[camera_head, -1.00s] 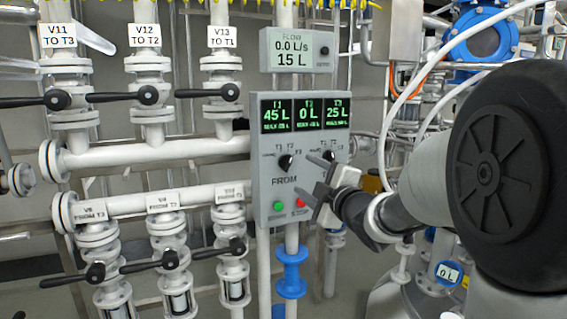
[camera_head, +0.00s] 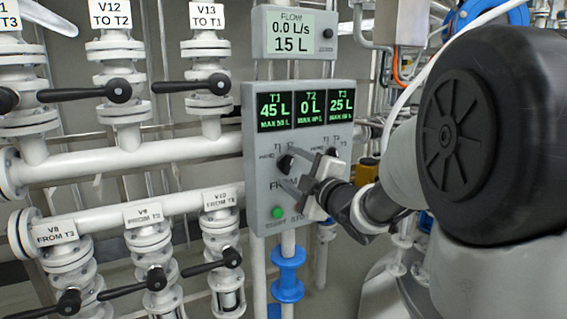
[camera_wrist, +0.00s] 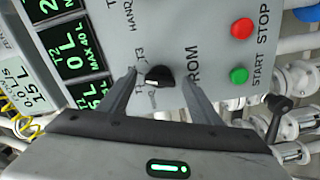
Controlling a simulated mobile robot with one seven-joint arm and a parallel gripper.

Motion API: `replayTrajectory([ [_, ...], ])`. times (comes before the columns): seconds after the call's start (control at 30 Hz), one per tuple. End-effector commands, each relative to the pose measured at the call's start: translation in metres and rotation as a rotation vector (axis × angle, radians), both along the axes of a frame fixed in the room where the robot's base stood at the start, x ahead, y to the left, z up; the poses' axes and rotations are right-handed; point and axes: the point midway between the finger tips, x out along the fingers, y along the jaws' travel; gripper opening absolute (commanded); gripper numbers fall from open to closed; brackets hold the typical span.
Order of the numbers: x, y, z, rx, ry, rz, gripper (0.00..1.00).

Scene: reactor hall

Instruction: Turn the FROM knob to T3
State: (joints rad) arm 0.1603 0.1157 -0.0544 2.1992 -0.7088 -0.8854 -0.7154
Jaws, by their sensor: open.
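The grey control panel (camera_head: 256,185) has a dark FROM knob (camera_head: 285,162) at its left. In the wrist view the black FROM knob (camera_wrist: 160,76) stands between the two fingers of my gripper (camera_wrist: 159,76), with a gap on each side. A white mark shows on the knob's left part in that view; I cannot tell which label it points at. T3 is readable beside the knob. My gripper (camera_head: 284,170) is open and empty, its fingertips at the panel face around the knob.
The screens (camera_head: 304,108) read 45 L, 0 L and 25 L. Pipes with black-handled valves (camera_head: 118,91) stand left of the panel. A flow meter (camera_head: 295,34) is above it.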

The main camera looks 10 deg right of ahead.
Motion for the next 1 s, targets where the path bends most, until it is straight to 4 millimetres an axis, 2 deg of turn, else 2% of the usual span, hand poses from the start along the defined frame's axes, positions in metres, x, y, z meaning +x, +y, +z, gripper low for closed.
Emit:
replayTrajectory([
  [0.37, -0.0008, -0.0007, -0.0004, 0.0, 0.001, 0.0, 0.58],
  [0.6, -0.0008, -0.0005, -0.0003, 0.0, 0.001, 0.0, 0.19],
  [0.63, -0.0008, -0.0005, -0.0003, 0.0, 0.001, 0.0, 0.17],
  [1.0, -0.0007, -0.0004, -0.0002, 0.071, 0.023, 0.0, 0.17],
])
